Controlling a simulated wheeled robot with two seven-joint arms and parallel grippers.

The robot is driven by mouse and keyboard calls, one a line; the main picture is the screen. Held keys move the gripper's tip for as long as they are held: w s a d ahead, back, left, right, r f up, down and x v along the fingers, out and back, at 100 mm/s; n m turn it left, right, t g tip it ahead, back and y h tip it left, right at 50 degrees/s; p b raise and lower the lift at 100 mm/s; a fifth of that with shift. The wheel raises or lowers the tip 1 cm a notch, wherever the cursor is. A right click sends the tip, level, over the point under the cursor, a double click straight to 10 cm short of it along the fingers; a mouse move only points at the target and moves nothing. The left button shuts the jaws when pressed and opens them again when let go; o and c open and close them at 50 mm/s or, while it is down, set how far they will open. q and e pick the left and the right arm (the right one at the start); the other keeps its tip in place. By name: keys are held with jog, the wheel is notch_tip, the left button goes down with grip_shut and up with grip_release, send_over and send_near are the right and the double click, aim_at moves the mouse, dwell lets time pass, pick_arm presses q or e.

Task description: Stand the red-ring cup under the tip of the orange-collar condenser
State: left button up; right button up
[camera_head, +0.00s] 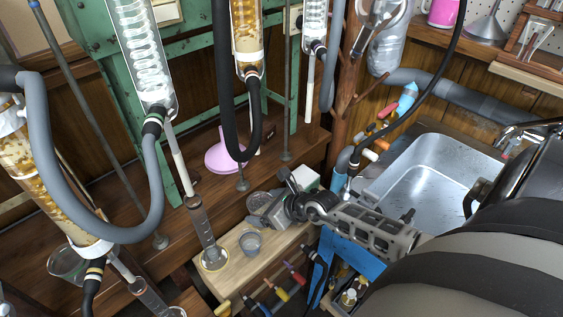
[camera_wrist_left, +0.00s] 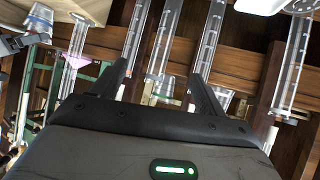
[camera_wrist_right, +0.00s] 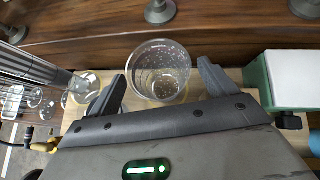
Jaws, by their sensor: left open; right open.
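My right gripper (camera_head: 287,198) is low over the pale wooden board, and its fingers are apart. In the right wrist view a clear glass cup (camera_wrist_right: 160,70) with reddish specks stands just beyond and between the open fingertips (camera_wrist_right: 165,85); I cannot make out a clear red ring. Glass condensers hang above: a coiled one (camera_head: 138,50), an amber-filled one (camera_head: 246,35) and another amber one (camera_head: 35,170). I cannot tell which has an orange collar. My left gripper (camera_wrist_left: 160,80) is open and empty, facing several glass tubes.
A measuring cylinder (camera_head: 203,230) stands on the pale board (camera_head: 237,280), left of my right gripper. A white-topped box (camera_wrist_right: 290,78) is close on the gripper's right. A steel sink (camera_head: 430,180) lies to the right. Grey hoses (camera_head: 150,205) loop among the condensers.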

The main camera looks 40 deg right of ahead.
jog(key=p+v, duration=0.1)
jog(key=v, duration=0.8)
jog(key=s+a+r+m+t+y, duration=0.1)
jog(key=a+r+m+t, duration=0.15)
jog(key=a+m, duration=0.45)
jog(key=s+a+r+m+t, duration=0.1)
jog(key=a+r+m+t, duration=0.15)
jog(key=m, duration=0.75)
jog(key=s+a+f+m+g, duration=0.5)
jog(key=s+a+m, duration=0.2)
jog(key=m, duration=1.2)
jog(key=shift+s+a+f+m+h, duration=0.3)
jog(key=shift+a+f+h, duration=0.1)
jog(key=shift+a, duration=0.15)
jog(key=shift+w, duration=0.1)
